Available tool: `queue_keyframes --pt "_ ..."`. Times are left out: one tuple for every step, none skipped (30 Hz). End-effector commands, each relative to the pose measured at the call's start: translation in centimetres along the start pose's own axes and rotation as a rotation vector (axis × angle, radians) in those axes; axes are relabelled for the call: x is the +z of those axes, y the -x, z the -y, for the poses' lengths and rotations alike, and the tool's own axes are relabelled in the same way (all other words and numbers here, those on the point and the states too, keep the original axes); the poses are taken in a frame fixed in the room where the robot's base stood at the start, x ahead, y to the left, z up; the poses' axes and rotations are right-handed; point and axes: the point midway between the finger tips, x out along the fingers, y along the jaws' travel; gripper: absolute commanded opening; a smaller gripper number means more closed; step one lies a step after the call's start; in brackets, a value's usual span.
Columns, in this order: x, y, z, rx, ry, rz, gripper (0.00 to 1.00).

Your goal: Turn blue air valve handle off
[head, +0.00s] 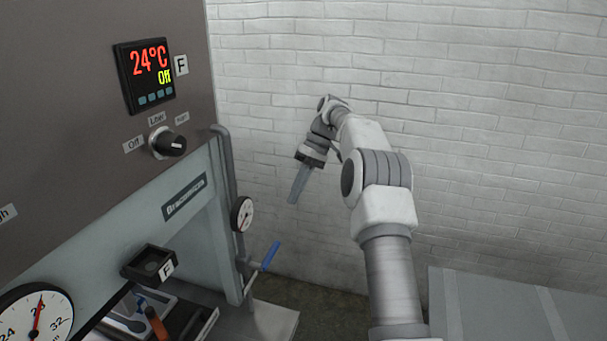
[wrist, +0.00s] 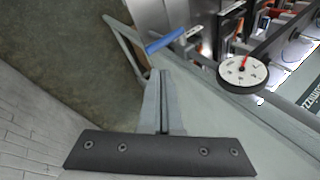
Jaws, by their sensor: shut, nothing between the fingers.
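The blue air valve handle (head: 270,256) sticks out to the right from the press's side pipe, low in the head view, slanting up to the right. It also shows in the wrist view (wrist: 164,41), beyond my fingertips. My gripper (head: 293,200) hangs above the handle and a little to its right in the head view, with fingers pointing down. In the wrist view my gripper (wrist: 161,76) has its fingers together with nothing between them. It appears apart from the handle.
A round pressure gauge (head: 242,214) sits on the side pipe (head: 229,170) above the handle. The press frame (head: 190,235) stands to the left. A white brick wall (head: 480,120) is behind. A grey surface (head: 500,305) is at lower right. The space around my gripper looks free.

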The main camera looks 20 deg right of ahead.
Motion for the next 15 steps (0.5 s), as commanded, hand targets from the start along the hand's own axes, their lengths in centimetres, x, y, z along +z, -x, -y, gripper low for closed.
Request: queue_keyframes --pt "-0.1 0.8 0.0 0.0 0.0 -0.002 0.0" --pt "-0.1 1.1 0.1 -0.001 0.0 -0.001 0.0" --pt "-0.1 1.7 0.1 0.0 0.0 -0.003 0.0" --pt "0.0 2.0 0.1 0.0 0.001 -0.002 0.0" --pt "0.0 2.4 0.1 0.0 0.001 -0.002 0.0" --pt "0.0 2.9 0.2 -0.001 0.001 -0.002 0.0" --pt "-0.1 3.2 0.2 0.0 0.002 -0.002 0.0" --pt "-0.1 3.5 0.2 -0.001 0.002 -0.002 0.0" --pt "-0.1 3.8 0.3 -0.002 0.002 -0.001 0.0" --pt "-0.1 4.1 0.3 -0.001 0.002 -0.003 0.0" --pt "-0.1 4.2 0.3 -0.001 0.002 -0.002 0.0" --pt "-0.1 4.5 0.3 -0.002 0.002 -0.002 0.0" --pt "-0.1 4.7 0.3 -0.002 0.002 -0.002 0.0" --pt "-0.1 4.8 0.3 -0.001 0.002 -0.003 0.0" --pt "0.0 5.0 0.3 -0.001 0.002 -0.002 0.0"
